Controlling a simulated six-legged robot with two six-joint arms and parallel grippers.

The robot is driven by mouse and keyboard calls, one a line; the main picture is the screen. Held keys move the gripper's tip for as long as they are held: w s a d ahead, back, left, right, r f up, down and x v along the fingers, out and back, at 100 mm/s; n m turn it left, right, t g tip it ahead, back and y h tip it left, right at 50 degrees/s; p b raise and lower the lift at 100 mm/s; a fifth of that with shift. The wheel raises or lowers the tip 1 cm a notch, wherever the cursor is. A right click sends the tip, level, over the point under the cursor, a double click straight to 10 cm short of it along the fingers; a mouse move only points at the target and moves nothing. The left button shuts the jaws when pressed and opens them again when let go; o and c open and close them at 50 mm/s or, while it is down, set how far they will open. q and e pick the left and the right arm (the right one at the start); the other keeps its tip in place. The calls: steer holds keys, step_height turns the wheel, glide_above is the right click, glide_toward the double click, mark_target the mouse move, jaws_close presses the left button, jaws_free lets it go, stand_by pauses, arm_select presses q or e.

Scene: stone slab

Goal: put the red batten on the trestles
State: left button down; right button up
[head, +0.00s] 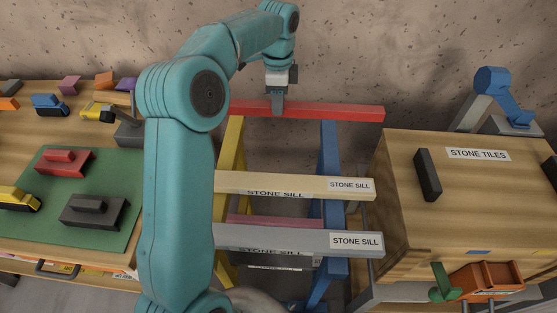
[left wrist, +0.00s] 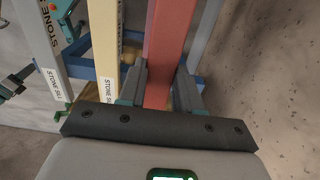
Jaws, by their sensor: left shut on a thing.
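My left gripper (head: 278,108) is shut on the long red batten (head: 345,113), gripping it left of its middle. In the left wrist view, the red batten (left wrist: 168,45) runs between the two fingers of the left gripper (left wrist: 160,92). The batten lies across, level with the far tops of the yellow trestle (head: 234,140) on the left and the blue trestle (head: 329,150) on the right. I cannot tell whether it touches them. A cream stone sill (head: 270,183) and a grey stone sill (head: 290,238) lie across the trestles in front of it.
A workbench with a green mat (head: 125,165) and several coloured blocks stands on the left. A wooden box labelled stone tiles (head: 395,190) stands on the right, with a dark block (head: 427,174) on top. An orange crate (head: 487,280) is at lower right. A wall stands behind.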

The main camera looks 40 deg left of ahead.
arm_select(q)
step_height(320, 180, down, 16)
steer(key=shift+w+f, duration=0.15)
steer(key=shift+f, duration=0.1)
steer(key=shift+d+f, duration=0.1)
steer(key=c, duration=0.8)
jaws_free()
steer(key=shift+f, duration=0.15)
step_height(320, 180, up, 12)
steer(key=shift+r, duration=0.25)
